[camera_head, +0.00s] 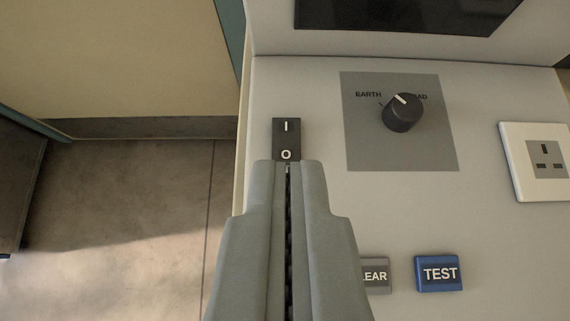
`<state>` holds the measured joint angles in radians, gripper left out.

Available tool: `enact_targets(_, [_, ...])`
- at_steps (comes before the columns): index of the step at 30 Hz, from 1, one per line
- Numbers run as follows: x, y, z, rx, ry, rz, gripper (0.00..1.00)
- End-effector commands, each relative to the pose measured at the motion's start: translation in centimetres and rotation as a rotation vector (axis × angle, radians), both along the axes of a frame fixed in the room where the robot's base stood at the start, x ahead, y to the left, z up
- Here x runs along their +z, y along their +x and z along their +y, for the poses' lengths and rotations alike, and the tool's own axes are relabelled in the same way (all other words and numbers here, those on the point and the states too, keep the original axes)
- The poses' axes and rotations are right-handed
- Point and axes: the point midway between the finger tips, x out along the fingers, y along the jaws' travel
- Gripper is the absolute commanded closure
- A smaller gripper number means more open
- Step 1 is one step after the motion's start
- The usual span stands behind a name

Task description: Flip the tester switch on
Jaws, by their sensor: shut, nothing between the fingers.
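The tester (400,220) is a light grey panel filling the right of the view. Its switch (286,135) is a black rocker near the panel's left edge, marked I at the top and O at the bottom. Which side is pressed in, I cannot tell. My gripper (288,168) is shut and empty, with its fingertips at the lower end of the switch, just below the O. I cannot tell whether the tips touch it. The fingers hide the panel below the switch.
Right of the switch is a black knob (402,113) between EARTH and a partly hidden label. A blue TEST button (439,273) and a partly covered grey button (377,275) sit lower. A white socket (540,161) is at the right, a dark screen (400,12) at the top. Floor (110,220) shows left.

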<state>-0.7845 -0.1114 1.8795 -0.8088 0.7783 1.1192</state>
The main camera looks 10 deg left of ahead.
Motion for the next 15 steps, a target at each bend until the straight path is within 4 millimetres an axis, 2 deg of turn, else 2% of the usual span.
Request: enact_targets(15, [-5.6,7.0,0.5,-0.002,-0.003,0.003,1.0])
